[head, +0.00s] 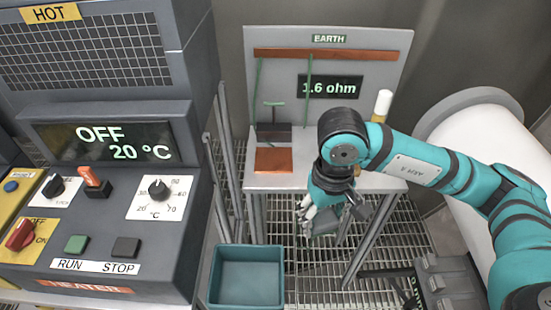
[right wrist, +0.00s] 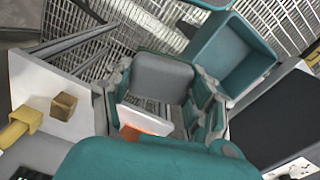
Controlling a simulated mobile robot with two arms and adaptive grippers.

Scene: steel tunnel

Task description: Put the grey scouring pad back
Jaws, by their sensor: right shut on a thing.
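The grey scouring pad (right wrist: 162,78) is between the fingers of my right gripper (right wrist: 160,95) in the right wrist view, a flat rounded square. My right gripper is shut on it. In the head view the right gripper (head: 322,222) hangs in front of the bench's front edge, right of the teal bin (head: 247,250); the pad is hard to make out there. The bin is open and looks empty; it also shows in the right wrist view (right wrist: 262,68). My left gripper is in neither view.
The earth bench (head: 255,183) carries an orange plate (head: 273,160) and a yellow-and-white cylinder (head: 382,105). A brown block (right wrist: 64,105) sits on a pale surface in the wrist view. The heater panel (head: 110,215) stands left, a large white pipe (head: 480,125) right.

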